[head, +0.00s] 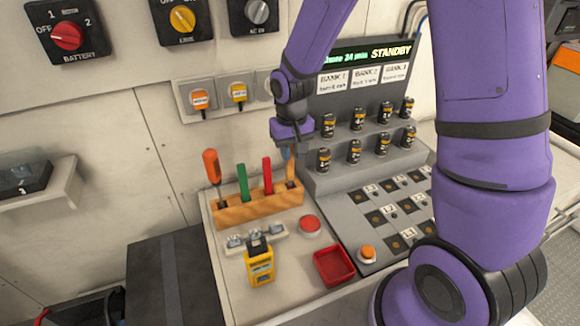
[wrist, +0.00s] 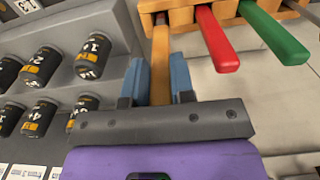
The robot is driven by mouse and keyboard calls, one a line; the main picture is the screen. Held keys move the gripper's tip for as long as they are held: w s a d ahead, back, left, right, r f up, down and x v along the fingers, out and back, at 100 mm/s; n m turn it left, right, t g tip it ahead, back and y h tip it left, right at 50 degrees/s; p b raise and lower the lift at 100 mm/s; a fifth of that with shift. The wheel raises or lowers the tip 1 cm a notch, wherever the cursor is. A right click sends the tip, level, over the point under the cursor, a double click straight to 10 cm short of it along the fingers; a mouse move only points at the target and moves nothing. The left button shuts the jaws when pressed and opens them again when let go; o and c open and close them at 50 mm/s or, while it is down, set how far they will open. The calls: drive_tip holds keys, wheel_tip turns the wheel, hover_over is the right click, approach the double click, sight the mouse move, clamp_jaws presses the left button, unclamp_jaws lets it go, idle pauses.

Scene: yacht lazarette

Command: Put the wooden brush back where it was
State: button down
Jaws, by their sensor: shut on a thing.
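The wooden brush (wrist: 160,62) is between the blue fingers of my gripper (wrist: 160,82) in the wrist view, and they are shut on its handle. In the head view my gripper (head: 289,150) is above the right end of the wooden block (head: 245,209), with a bit of the brush handle (head: 291,171) showing below it. The brush's far end meets the block (wrist: 182,16) at its end slot in the wrist view. How deep it sits is hidden. A red handle (head: 267,176), a green handle (head: 243,183) and an orange-handled tool (head: 211,166) stand in the block.
A stepped rack of black cells (head: 353,151) stands close to the right of my gripper. In front of the block are a yellow meter (head: 260,266), a red button (head: 309,225) and a red tray (head: 334,266). The wall with plugs (head: 239,93) is behind.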

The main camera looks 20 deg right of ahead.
drive_tip(key=shift+f, duration=2.25)
drive_tip(key=c, duration=1)
unclamp_jaws()
wheel_tip(320, 180, up, 25)
drive_tip(key=t, duration=0.2)
hover_over(292, 165)
drive_tip(key=s+d, duration=0.4)
drive_tip(key=s, duration=0.5)
drive_tip(key=shift+s+d+r+t, duration=0.5)
drive_tip(key=shift+s+r, duration=0.5)
drive_tip(key=shift+s, duration=1.45)
drive_tip(key=shift+s+d+r+t, duration=0.5)
drive_tip(key=shift+s+r, duration=0.55)
drive_tip(key=shift+s, duration=1.35)
drive_tip(key=shift+s+d+r+t, duration=0.35)
drive_tip(key=shift+s+r+t, duration=0.45)
drive_tip(key=shift+s, duration=1.65)
